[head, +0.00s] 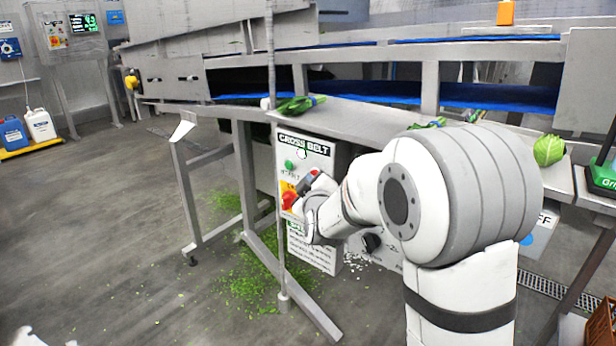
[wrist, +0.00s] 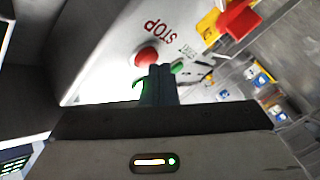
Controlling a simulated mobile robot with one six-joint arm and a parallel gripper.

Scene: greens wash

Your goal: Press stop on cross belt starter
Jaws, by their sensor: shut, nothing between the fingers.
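The cross belt starter (head: 318,150) is a white panel with a "CROSS BELT" sign, in the middle of the head view. The red stop button (wrist: 147,57) shows beside the word "STOP" in the wrist view. The green start button (wrist: 178,67) is to its right; it also shows in the head view (head: 289,165). My gripper (wrist: 159,70) is shut and empty, its dark fingertips in front of the panel, overlapping the stop button's lower right edge in the picture. I cannot tell whether they touch it. In the head view my wrist covers part of the panel.
A larger red mushroom knob (wrist: 240,18) on a yellow plate sits on the same panel; it shows in the head view (head: 289,200). A thin upright post (head: 273,90) stands just left of the panel. The conveyor table's edge (head: 350,118) overhangs it. Green scraps litter the floor.

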